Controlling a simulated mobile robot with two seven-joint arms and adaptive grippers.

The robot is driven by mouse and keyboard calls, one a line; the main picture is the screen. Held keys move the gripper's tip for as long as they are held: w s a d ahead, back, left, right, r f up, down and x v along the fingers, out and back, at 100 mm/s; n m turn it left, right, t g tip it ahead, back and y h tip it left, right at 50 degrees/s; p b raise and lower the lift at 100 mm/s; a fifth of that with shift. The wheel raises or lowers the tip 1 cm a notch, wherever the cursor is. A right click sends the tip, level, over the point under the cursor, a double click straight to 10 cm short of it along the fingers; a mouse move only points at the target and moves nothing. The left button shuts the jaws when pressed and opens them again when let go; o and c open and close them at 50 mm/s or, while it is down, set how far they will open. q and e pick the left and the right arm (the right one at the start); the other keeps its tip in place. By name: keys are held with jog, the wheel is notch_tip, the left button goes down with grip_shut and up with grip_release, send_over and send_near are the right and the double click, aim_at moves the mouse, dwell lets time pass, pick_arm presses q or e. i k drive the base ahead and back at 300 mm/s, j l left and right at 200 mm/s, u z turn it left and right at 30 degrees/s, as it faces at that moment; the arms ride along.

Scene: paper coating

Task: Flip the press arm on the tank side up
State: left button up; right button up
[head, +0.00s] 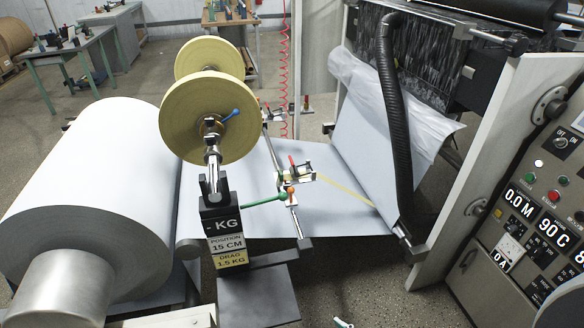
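A stand (225,235) with a black "- KG" label carries yellow tape rolls (207,115) beside the large white paper roll (85,175). A lever with a green knob (265,199) reaches right from the stand. Small metal clamp-like arms, one with a red handle (293,161) and one with an orange knob (290,190), sit over the paper web (335,205). I cannot tell for certain which part is the press arm on the tank side.
A control panel (540,215) with dials and displays stands at the right. A black ribbed hose (392,110) hangs in front of the dark machine (425,60). Work tables (75,60) stand at the back left. Bare floor (360,290) shows at the lower middle.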

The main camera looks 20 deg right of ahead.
aim_at(294, 174)
jog(key=i+l+z, duration=0.1)
jog(key=l, duration=0.35)
jog(key=i+l+z, duration=0.1)
jog(key=l, duration=0.35)
jog(key=i+l+z, duration=0.1)
jog(key=i+l, duration=0.15)
jog(key=l, duration=0.15)
jog(key=i+l+z, duration=0.1)
jog(key=l, duration=0.35)
jog(key=i+l+z, duration=0.15)
jog(key=i+l, duration=0.15)
jog(key=l, duration=0.1)
